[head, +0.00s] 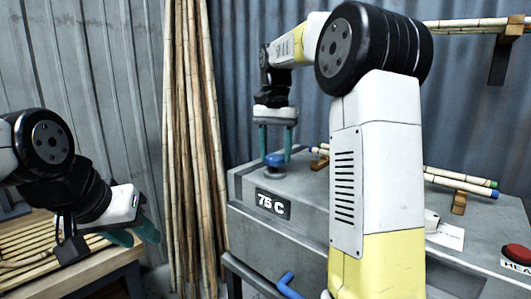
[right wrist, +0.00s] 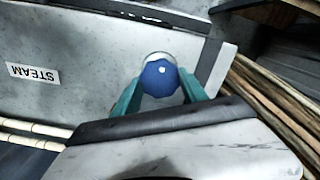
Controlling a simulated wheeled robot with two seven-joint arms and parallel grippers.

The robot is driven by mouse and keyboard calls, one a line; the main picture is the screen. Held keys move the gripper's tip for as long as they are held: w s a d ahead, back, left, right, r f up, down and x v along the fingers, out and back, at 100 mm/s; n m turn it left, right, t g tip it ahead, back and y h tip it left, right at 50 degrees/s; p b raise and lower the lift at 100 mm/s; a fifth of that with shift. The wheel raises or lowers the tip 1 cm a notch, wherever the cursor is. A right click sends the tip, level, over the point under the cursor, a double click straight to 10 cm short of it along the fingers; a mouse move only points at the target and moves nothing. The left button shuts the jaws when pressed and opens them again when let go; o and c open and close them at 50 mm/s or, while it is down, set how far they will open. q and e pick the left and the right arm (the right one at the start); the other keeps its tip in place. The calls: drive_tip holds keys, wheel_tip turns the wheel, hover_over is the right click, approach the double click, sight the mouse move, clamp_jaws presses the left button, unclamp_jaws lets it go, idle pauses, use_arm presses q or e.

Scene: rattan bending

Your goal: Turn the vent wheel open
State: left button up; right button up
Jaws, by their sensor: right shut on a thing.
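The vent wheel (head: 275,160) is a small blue round knob on top of the grey steam box (head: 310,205), near its left end. It also shows in the right wrist view (right wrist: 160,78), with a small white spot on its top and a pale ring behind it. My right gripper (head: 274,152) points down over it, its teal fingers on either side of the wheel and shut on it. In the right wrist view the fingers touch or nearly touch the wheel's sides. My left gripper (head: 134,234) is at the left, empty, its teal fingers apart.
The box front carries a "75 C" display (head: 273,204) and a blue handle (head: 288,286) below. Rattan poles (head: 190,130) lean on the wall. Poles with coloured ends (head: 460,181) lie at right, near a red button (head: 517,254). A wooden rack (head: 75,270) holds more poles at left.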

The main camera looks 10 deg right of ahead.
sight(276, 157)
drive_tip(key=o, duration=1.4)
drive_tip(key=shift+c, duration=0.2)
drive_tip(key=shift+r, duration=0.15)
wheel_tip(276, 157, up, 8)
drive_tip(key=shift+f, duration=0.2)
